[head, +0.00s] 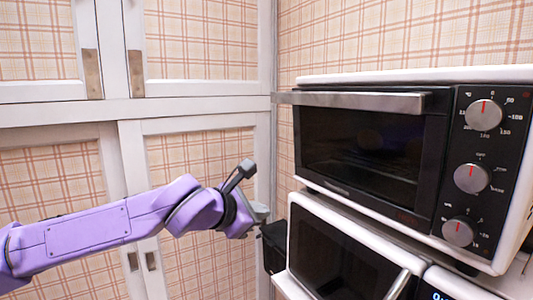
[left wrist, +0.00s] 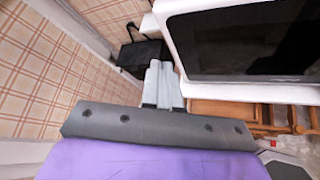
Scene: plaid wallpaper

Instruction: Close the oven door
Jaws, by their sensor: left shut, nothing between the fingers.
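The oven (head: 448,160) is a black countertop oven with a white top and several knobs, standing on a white microwave. Its door (head: 360,150) has dark glass and stands upright across the front. I cannot tell whether a small gap is left. A silver bar handle (head: 352,101) runs along the door's top edge. My left gripper (head: 261,212) is lower left of the oven, apart from the door and handle. In the left wrist view its grey fingers (left wrist: 162,82) are together with nothing between them. My right gripper is out of view.
The white microwave (head: 340,225) with a dark window is under the oven; its dark front also shows in the left wrist view (left wrist: 235,42). White cabinets with plaid panels (head: 205,165) stand behind my left arm.

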